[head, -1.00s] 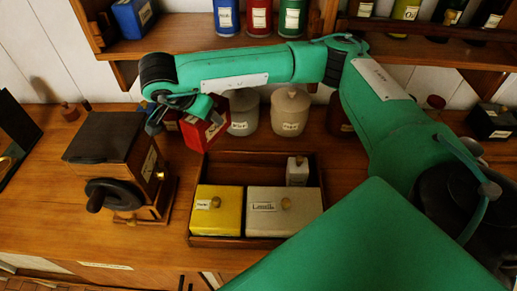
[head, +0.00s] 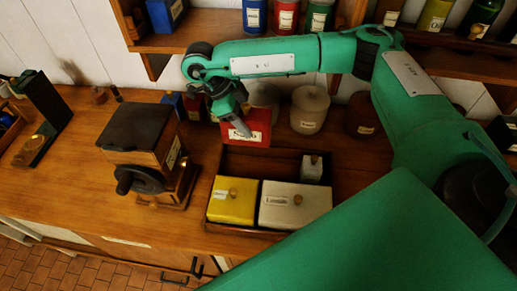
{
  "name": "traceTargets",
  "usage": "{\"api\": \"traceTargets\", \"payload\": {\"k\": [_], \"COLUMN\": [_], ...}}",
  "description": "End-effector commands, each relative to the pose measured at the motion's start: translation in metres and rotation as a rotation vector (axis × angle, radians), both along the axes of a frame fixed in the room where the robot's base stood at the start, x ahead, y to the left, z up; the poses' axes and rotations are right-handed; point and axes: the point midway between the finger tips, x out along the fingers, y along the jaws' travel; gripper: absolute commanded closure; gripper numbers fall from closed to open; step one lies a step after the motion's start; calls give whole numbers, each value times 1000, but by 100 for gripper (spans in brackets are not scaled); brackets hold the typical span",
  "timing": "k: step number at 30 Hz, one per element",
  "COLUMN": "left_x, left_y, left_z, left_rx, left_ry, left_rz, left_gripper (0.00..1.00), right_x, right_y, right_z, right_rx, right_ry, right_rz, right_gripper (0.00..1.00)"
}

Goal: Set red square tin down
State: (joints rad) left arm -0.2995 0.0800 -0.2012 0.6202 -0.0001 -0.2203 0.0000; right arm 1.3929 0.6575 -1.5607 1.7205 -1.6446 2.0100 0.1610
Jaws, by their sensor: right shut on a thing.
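The red square tin (head: 259,123) with a pale label is in my right gripper (head: 241,132), above the back left of the open wooden tray (head: 213,226) on the counter. The gripper is shut on it and hides part of its left side. I cannot tell whether the tin touches the tray. The tray holds a yellow tin (head: 233,201), a wide cream tin (head: 294,205) and a small white tin (head: 312,168). The back left part of the tray looks empty. My left gripper is not in view.
A wooden grinder with a black crank (head: 140,180) stands left of the tray. Pale jars (head: 309,108) and a dark jar (head: 361,116) stand behind it. A shelf (head: 215,42) with tins overhangs the back. Bare counter (head: 75,150) lies at left.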

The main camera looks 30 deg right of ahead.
Motion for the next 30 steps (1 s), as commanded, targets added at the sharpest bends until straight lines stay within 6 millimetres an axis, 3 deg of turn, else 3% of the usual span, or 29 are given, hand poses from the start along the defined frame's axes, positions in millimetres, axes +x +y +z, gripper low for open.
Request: {"api": "traceTargets", "payload": {"k": [21,30], "left_x": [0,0], "left_y": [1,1], "left_z": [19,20], "left_rx": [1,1], "left_ry": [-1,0], "left_rz": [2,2], "left_gripper": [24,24], "right_x": [-1,0], "right_y": [1,1], "right_z": [-116,-145], "right_rx": [2,1], "right_ry": [4,0], "right_rz": [1,3], "right_gripper": [77,77]}}
